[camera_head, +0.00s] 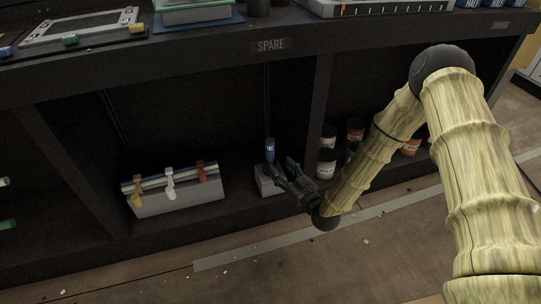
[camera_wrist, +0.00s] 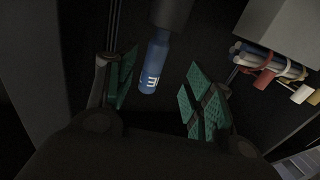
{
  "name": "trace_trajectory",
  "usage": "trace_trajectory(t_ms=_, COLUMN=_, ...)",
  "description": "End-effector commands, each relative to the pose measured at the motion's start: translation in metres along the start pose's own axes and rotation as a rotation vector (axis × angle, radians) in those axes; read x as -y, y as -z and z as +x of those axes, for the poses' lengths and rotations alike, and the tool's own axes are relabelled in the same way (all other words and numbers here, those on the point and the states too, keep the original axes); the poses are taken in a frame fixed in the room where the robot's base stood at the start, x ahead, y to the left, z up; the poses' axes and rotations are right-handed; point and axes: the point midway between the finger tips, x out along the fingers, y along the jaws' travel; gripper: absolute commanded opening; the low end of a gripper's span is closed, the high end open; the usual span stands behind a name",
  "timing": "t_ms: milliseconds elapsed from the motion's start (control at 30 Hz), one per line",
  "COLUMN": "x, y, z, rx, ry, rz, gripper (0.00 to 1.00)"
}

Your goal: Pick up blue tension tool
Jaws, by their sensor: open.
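The blue tension tool (camera_head: 270,151) is a small blue cylinder standing upright above a grey block (camera_head: 268,182) on the lower shelf. In the wrist view the blue tool (camera_wrist: 154,64) shows a white mark and lies between my spread fingers, nearer the left one in the picture. My gripper (camera_head: 285,170), with green finger pads, is at the shelf opening, just right of the tool and close to it. In the wrist view my gripper (camera_wrist: 160,82) is open, with a gap between the tool and each pad.
A grey box (camera_head: 180,199) with bundled rods and yellow, white and red clamps stands left on the shelf. Several cans (camera_head: 327,165) stand right, behind my arm. A dark counter (camera_head: 205,60) with a SPARE label overhangs the shelf. Shelf space between box and block is clear.

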Motion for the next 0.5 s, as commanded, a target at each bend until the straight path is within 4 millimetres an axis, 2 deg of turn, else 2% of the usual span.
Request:
trace_trajectory(t_ms=200, x=0.0, y=-0.002, z=0.031, rx=-0.001, ry=0.001, rz=0.0, gripper=0.53)
trace_trajectory(t_ms=500, x=-0.003, y=0.001, z=0.053, rx=-0.001, ry=0.001, rz=0.0, gripper=0.53)
